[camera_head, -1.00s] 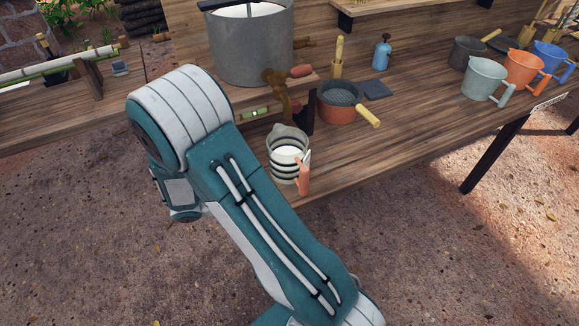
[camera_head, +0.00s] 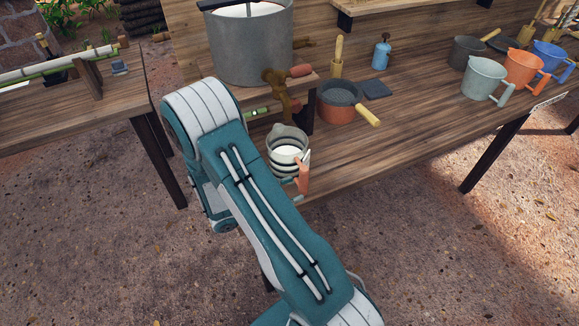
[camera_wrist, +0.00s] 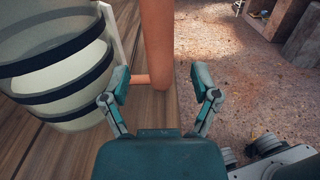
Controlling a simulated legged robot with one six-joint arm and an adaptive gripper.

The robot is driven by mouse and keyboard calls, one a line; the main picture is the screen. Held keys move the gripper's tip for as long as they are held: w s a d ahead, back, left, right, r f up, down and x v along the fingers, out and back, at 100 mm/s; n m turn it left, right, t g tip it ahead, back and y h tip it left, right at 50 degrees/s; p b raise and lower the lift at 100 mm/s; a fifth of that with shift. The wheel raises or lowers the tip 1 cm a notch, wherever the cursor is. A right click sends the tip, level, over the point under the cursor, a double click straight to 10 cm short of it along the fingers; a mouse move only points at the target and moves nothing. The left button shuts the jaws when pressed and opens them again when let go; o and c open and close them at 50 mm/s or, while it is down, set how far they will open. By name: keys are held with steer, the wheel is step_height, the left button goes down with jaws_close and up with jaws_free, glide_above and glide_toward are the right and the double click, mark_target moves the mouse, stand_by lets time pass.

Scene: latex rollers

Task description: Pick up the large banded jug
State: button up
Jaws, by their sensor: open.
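The large banded jug (camera_head: 287,150) stands upright on the wooden table near its front edge, with dark bands, white contents and an orange handle (camera_head: 304,172) on its right side. In the wrist view the jug (camera_wrist: 62,75) fills the upper left, and its handle (camera_wrist: 157,45) rises in front of my gripper (camera_wrist: 165,82). My gripper is open, one finger on each side of the handle's line, the left finger close to the jug. I cannot tell whether either finger touches it. In the head view my arm hides most of the gripper.
A large grey drum (camera_head: 250,45) with a tap (camera_head: 279,88) stands behind the jug. A red pot (camera_head: 338,102) is to its right. Grey (camera_head: 483,79), orange (camera_head: 523,69) and blue (camera_head: 550,55) jugs stand further right. The table's front edge is clear to the right.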

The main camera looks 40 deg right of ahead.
mark_target(303, 184)
steer(key=x, duration=0.3)
steer(key=shift+d+r, duration=0.1)
steer(key=shift+d, duration=0.05)
jaws_close()
steer(key=shift+r, duration=0.15)
